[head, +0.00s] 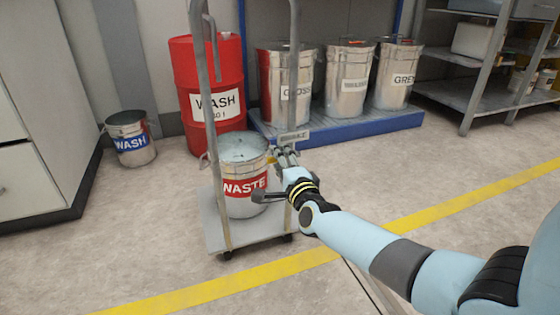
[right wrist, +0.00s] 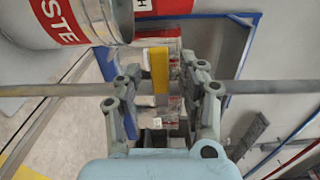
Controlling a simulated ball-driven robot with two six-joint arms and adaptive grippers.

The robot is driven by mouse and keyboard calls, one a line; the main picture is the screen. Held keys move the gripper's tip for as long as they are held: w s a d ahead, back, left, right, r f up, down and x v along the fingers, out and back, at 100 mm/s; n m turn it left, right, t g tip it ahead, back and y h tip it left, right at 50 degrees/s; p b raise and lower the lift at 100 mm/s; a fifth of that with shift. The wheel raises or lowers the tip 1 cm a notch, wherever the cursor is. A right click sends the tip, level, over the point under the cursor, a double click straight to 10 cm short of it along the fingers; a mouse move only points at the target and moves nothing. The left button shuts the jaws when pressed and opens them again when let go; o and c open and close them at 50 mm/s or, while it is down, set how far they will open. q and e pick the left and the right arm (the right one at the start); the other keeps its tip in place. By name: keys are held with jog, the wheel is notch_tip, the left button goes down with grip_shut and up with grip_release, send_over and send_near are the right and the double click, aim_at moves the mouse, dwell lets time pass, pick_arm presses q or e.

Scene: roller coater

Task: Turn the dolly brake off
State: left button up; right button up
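The dolly (head: 213,232) stands on the floor with a grey flat deck and an upright tube frame. A small label plate (head: 293,137), its text too small to read surely, sits on the frame's near post. A small yellow piece (head: 271,158) shows beside the post, perhaps the brake lever; a yellow bar also shows in the right wrist view (right wrist: 159,70). My right gripper (head: 285,154) is at the post, just below the plate. In the right wrist view its fingers (right wrist: 162,92) are spread apart, with the yellow bar ahead between them. My left gripper is out of view.
A WASTE bucket (head: 243,178) stands on the dolly deck. Behind are a red WASH drum (head: 205,75), a blue pallet (head: 350,128) with several metal drums, and a WASH bucket (head: 130,140). Shelving (head: 465,95) stands right. The floor in front is clear.

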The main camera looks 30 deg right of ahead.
jog(key=v, duration=1.2)
dwell(0.3)
